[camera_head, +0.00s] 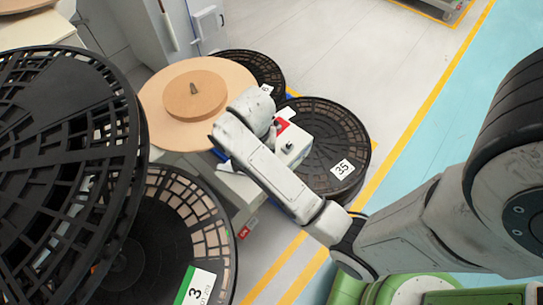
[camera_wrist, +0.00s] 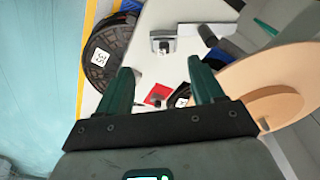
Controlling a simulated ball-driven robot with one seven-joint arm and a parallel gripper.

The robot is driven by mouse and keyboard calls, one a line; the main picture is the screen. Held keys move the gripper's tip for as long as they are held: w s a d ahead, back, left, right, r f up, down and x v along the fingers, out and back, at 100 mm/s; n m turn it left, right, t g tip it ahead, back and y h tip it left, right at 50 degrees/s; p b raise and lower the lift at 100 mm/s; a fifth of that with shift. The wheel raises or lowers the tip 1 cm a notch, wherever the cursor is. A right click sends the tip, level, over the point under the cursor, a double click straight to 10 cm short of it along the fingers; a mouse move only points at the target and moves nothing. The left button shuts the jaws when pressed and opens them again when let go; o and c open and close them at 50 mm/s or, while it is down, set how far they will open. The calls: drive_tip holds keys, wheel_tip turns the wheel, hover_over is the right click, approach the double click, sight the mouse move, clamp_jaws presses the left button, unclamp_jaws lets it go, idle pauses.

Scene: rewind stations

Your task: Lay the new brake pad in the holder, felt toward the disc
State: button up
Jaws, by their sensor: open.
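My gripper (camera_wrist: 160,70) is open in the wrist view, its two green fingers apart with nothing between the tips. Below and between the fingers lies a small flat red piece (camera_wrist: 158,93) on a pale surface; I cannot tell whether it is the brake pad. It seems to show in the head view as a red patch (camera_head: 282,126) on a white box. A grey metal bracket (camera_wrist: 163,42), perhaps the holder, is beyond the fingertips. The tan disc (camera_wrist: 235,75) is to the right in the wrist view and left of my wrist in the head view (camera_head: 155,105). No felt face is discernible.
A black reel marked 35 (camera_head: 345,140) stands beside the white box (camera_head: 292,150). Large black reels (camera_head: 60,150) crowd the left of the head view. A grey cabinet (camera_head: 205,25) stands behind. Open floor (camera_head: 400,60) lies to the right, with yellow lines.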

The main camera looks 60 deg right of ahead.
drive_tip(key=s+a+f+n+y, duration=0.1)
drive_tip(key=s+a+n, duration=0.7)
drive_tip(key=s+n, duration=0.4)
drive_tip(key=shift+a+n+t, duration=0.25)
drive_tip(key=shift+n+t, duration=0.05)
drive_tip(key=shift+n, duration=0.2)
drive_tip(key=shift+s+d, duration=0.1)
drive_tip(key=shift+s, duration=0.05)
